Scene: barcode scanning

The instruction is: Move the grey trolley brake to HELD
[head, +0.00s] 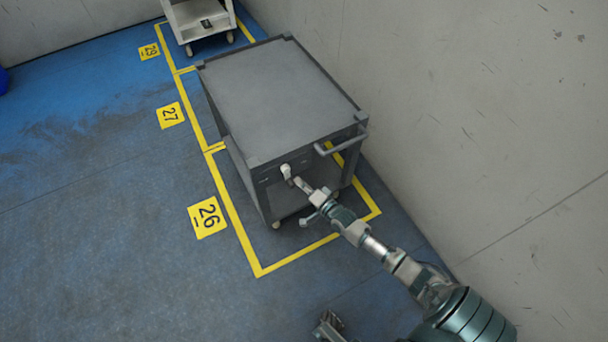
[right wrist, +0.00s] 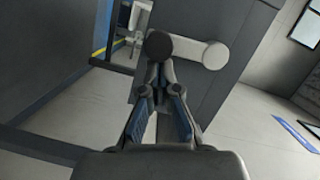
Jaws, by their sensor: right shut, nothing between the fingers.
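The grey trolley (head: 280,95) stands by the wall, its end panel facing me. The brake (head: 287,171) is a small pale lever on that panel. No HELD marking is readable. My right gripper (head: 302,186) is shut and empty, its fingertips close to the brake; whether they touch it I cannot tell. A grey mechanical part at the bottom edge looks like my left gripper (head: 329,325); its jaws are unclear.
A push handle (head: 342,140) juts from the trolley's end, right of the brake. The wall (head: 480,110) runs close along the right side. A white trolley (head: 200,20) stands at the back.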

